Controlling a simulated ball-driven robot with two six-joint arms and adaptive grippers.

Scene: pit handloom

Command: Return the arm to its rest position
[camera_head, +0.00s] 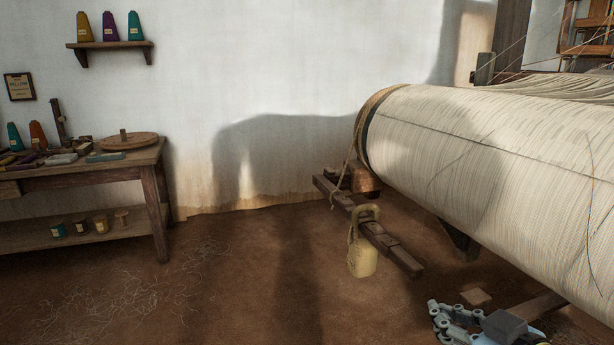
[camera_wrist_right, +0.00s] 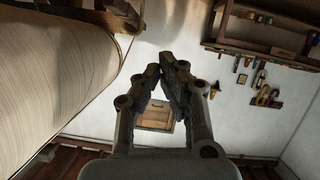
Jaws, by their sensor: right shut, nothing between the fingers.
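My right gripper (camera_head: 436,308) shows at the bottom right of the head view, low in front of the warp beam. In the right wrist view its two fingers (camera_wrist_right: 167,62) come together at the tips, with nothing held between them. The warp beam (camera_head: 490,150), a large roll wound with cream threads, fills the right of the head view. It also shows at the left of the right wrist view (camera_wrist_right: 55,85). The gripper appears apart from it. My left gripper is not in view.
A yellow weight (camera_head: 362,258) hangs by a rope near a wooden lever (camera_head: 385,240) left of the beam. A wooden table (camera_head: 85,177) with tools stands at the left, and a wall shelf (camera_head: 110,45) holds three cones. The earthen floor (camera_head: 250,290) between is mostly clear.

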